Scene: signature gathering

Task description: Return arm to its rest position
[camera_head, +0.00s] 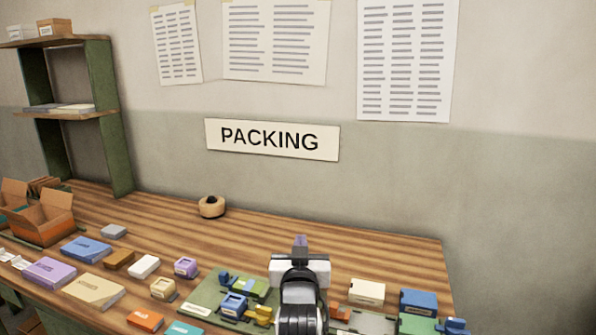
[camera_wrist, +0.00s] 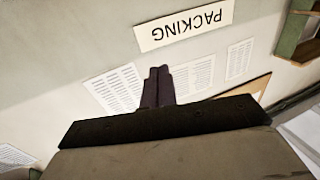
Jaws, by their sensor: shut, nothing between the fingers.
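My arm rises at the bottom centre of the head view, in front of the table. My gripper shows in the wrist view (camera_wrist: 158,86) with its two dark fingers pressed together and nothing between them. In that view the gripper points toward the wall, with the PACKING sign upside down beyond the fingertips. In the head view the arm hides part of the table and some of the small items behind it.
A wooden table (camera_head: 150,212) carries many small boxes, a tape roll (camera_head: 212,206) and a green mat (camera_head: 205,294). An open cardboard box (camera_head: 45,218) and a shelf (camera_head: 108,115) stand at left. The PACKING sign (camera_head: 271,139) hangs on the wall. Table space around the tape roll is clear.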

